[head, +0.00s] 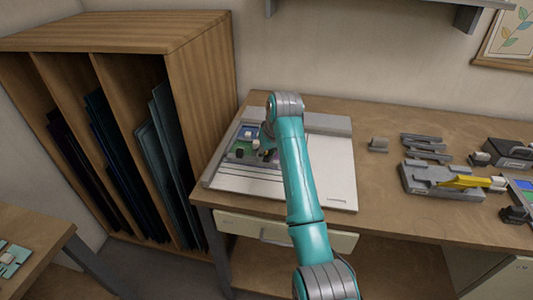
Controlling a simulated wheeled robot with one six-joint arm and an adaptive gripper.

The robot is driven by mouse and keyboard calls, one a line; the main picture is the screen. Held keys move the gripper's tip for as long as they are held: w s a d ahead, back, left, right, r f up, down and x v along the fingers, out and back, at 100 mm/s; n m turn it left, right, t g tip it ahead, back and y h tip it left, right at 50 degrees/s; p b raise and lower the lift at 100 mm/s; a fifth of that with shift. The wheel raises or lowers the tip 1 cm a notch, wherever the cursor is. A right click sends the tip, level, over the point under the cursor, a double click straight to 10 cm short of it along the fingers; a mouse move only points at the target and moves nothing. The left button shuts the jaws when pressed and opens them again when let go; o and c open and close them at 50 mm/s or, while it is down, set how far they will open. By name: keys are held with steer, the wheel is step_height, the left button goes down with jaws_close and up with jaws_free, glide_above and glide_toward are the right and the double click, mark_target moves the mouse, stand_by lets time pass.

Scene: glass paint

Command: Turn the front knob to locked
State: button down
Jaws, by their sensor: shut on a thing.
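My teal arm reaches over the pale board-like fixture (330,185) on the bench. My gripper (268,154) is small, dark and partly hidden by my arm, low over the fixture's left part. It is shut on what appears to be the front knob, which the gripper and arm hide. The knob's setting cannot be made out. Just left of the gripper is a small green and blue panel (243,144) with a pale block (248,135) and a dark knob-like part (239,153) on it.
A wooden rack (200,75) with dark upright sheets stands left of the bench (385,205). Right of the fixture are a small grey block (378,144), grey pieces (425,145) and a grey tool with a yellow lever (462,182). A shelf (400,3) hangs above.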

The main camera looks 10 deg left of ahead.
steer(key=m+h, duration=0.1)
steer(key=m, duration=0.2)
steer(key=shift+a+m+t, duration=0.1)
steer(key=shift+m+t, duration=0.3)
steer(key=m+h, duration=0.1)
steer(key=m, duration=0.2)
steer(key=shift+m+h, duration=0.4)
steer(key=m, duration=0.2)
steer(key=m+h, duration=0.1)
steer(key=m, duration=0.1)
steer(key=shift+a+h, duration=0.1)
steer(key=shift+h, duration=0.2)
steer(key=shift+m+g+h, duration=0.4)
steer(key=shift+m+h, duration=0.2)
steer(key=shift+m, duration=1.4)
steer(key=c, duration=0.8)
jaws_free()
steer(key=shift+a+r, duration=0.1)
steer(key=v, duration=0.7)
